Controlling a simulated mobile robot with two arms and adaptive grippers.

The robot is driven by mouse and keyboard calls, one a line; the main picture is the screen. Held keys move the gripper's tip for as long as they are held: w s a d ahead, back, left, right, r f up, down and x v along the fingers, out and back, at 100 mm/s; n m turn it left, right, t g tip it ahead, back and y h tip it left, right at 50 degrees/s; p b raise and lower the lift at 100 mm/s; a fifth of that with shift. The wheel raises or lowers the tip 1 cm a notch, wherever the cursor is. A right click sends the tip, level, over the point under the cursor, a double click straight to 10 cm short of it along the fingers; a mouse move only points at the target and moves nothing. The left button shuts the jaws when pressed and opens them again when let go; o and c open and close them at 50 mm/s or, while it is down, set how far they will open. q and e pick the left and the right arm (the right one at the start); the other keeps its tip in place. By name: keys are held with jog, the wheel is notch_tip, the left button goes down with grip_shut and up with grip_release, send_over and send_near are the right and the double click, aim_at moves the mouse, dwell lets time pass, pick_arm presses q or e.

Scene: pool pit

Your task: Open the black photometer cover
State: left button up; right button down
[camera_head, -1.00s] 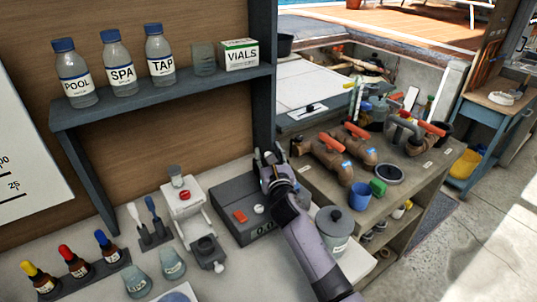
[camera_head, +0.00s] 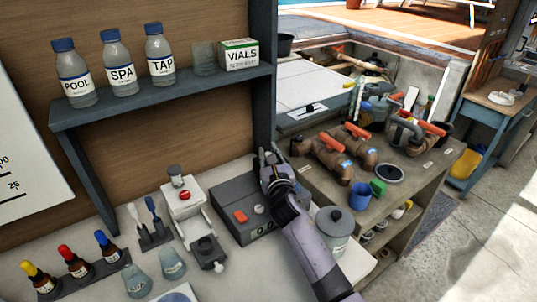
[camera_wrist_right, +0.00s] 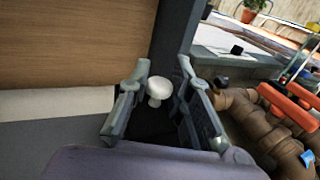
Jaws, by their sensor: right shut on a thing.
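The photometer (camera_head: 232,196) is a dark grey box on the counter, with an orange button, a pale round knob and a small display on its front. My right gripper (camera_head: 270,154) is at its far right corner, its arm coming from the lower right. In the right wrist view, the black cover (camera_wrist_right: 152,126) with a white knob (camera_wrist_right: 158,92) on it sits between the two fingers of my right gripper (camera_wrist_right: 164,98). The gripper is shut on the cover. Its lower part is hidden by my wrist. My left gripper is out of view.
A white instrument (camera_head: 183,196) stands left of the photometer. A lidded grey jar (camera_head: 334,228) stands close right of my arm. Brown pipes (camera_head: 330,158) lie on the bench at right. A shelf (camera_head: 165,99) with bottles hangs behind.

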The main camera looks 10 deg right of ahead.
jog(key=s+a, duration=0.1)
jog(key=a, duration=0.2)
jog(key=s+a, duration=0.1)
jog(key=a, duration=0.2)
jog(key=s+a, duration=0.2)
jog(key=a, duration=0.1)
jog(key=shift+a, duration=0.3)
jog(key=c, duration=1.5)
grip_release()
jog(key=shift+d, duration=0.1)
jog(key=shift+o, duration=0.2)
